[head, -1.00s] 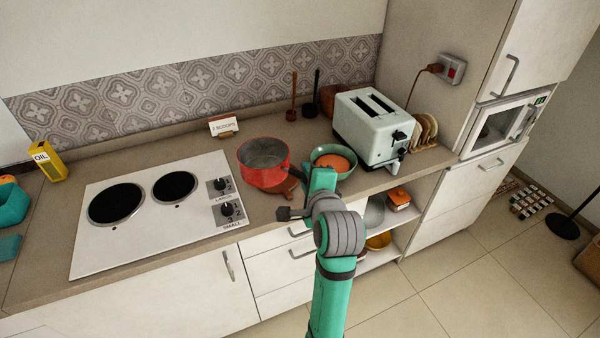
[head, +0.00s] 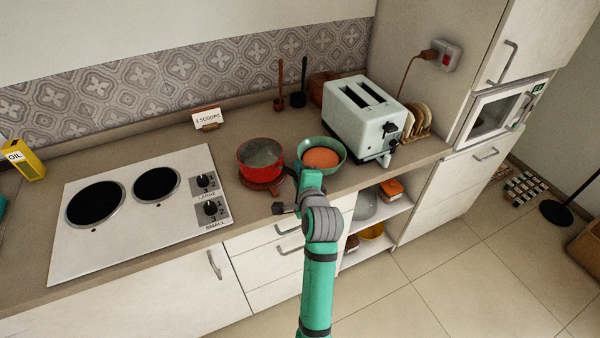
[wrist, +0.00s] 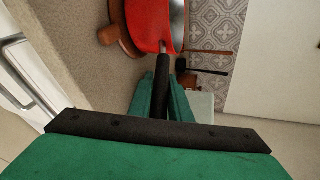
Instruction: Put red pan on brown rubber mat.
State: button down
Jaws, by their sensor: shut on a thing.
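The red pan (head: 259,163) is above the brown rubber mat (head: 268,188) on the counter, between the stove and a green bowl. It looks level and low, but I cannot tell whether its base touches the mat. The mat's edge shows below the pan. In the wrist view the red pan (wrist: 148,22) covers part of the brown mat (wrist: 112,33). My gripper (wrist: 162,84) is shut on the pan's black handle. In the head view my gripper (head: 297,178) is partly hidden by my own wrist.
The green bowl (head: 332,143) with orange contents sits close to the pan's right, with the toaster (head: 358,118) beyond it. The stove (head: 85,237) is to the left. A "2 SCOOPS" sign (head: 207,118) and upright utensils (head: 299,97) stand behind. The counter left of the pan is bare.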

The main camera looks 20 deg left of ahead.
jog(key=shift+d+f, duration=0.2)
jog(key=shift+f, duration=0.05)
jog(key=shift+a, duration=0.1)
jog(key=c, duration=1.6)
grip_release()
jog(key=shift+f, duration=0.15)
jog(key=shift+c, duration=0.2)
jog(key=shift+s+a, duration=0.1)
